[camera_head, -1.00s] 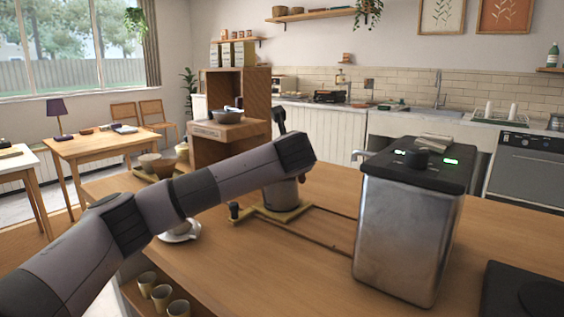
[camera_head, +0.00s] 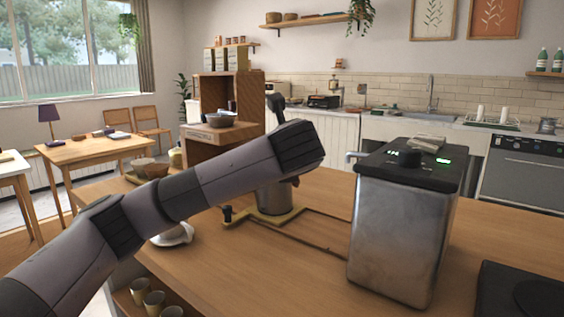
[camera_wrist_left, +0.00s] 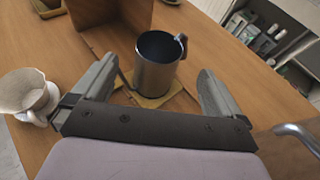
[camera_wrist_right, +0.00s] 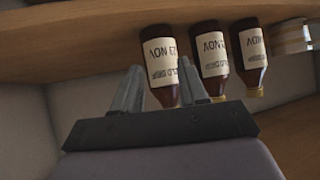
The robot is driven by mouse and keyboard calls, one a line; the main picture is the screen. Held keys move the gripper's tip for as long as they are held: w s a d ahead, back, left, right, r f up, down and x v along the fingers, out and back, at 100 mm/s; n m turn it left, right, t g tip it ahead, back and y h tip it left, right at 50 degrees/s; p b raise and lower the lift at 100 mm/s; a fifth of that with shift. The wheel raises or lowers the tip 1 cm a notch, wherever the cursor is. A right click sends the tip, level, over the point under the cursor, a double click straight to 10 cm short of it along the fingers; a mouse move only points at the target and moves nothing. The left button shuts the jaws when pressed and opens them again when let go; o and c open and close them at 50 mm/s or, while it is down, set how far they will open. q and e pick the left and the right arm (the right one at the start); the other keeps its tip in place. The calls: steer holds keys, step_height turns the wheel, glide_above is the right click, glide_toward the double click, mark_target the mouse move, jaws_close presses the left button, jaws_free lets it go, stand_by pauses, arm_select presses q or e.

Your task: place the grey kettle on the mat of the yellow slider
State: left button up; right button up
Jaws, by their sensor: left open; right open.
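The grey kettle (camera_head: 273,201) stands upright on the yellow mat of the slider (camera_head: 239,221) on the wooden counter; my left arm hides its upper part in the head view. In the left wrist view the kettle (camera_wrist_left: 155,68) shows its open top and handle, with the yellow mat (camera_wrist_left: 152,101) under its base. My left gripper (camera_wrist_left: 157,82) is open, its fingers spread apart on either side of the kettle, with gaps visible. My right gripper (camera_wrist_right: 160,70) is open and empty, in front of brown bottles.
A steel machine (camera_head: 402,235) stands right of the slider, with a groove in the counter between. A white cup on a saucer (camera_head: 173,236) is at the left, and a wooden stand (camera_head: 232,100) behind. Brown labelled bottles (camera_wrist_right: 210,55) are near my right gripper.

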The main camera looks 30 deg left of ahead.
arm_select(q)
steer(key=shift+v, duration=1.7)
